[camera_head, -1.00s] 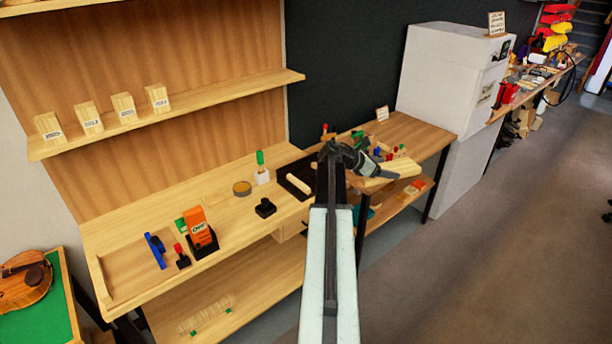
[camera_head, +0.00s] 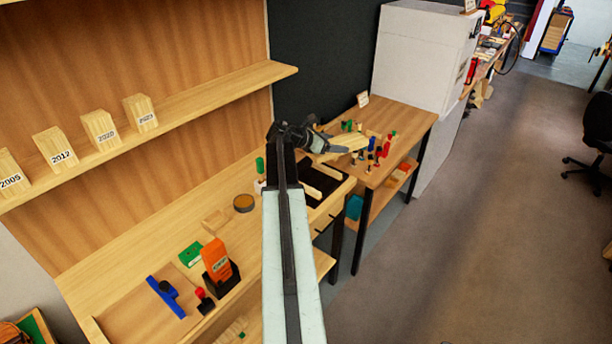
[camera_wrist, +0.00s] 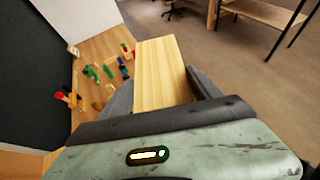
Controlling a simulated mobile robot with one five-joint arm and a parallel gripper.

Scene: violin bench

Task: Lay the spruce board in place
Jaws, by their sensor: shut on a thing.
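My gripper (camera_head: 318,143) is shut on a pale wooden board, the spruce board (camera_head: 348,143), which sticks out beyond the fingers. In the wrist view the spruce board (camera_wrist: 160,72) stands between the two fingers, its straight grain showing.
The side table holds several small red, green and blue pieces (camera_head: 380,150). Year-marked wood blocks (camera_head: 99,129) stand on the shelf. The floor (camera_head: 490,220) at right is open.

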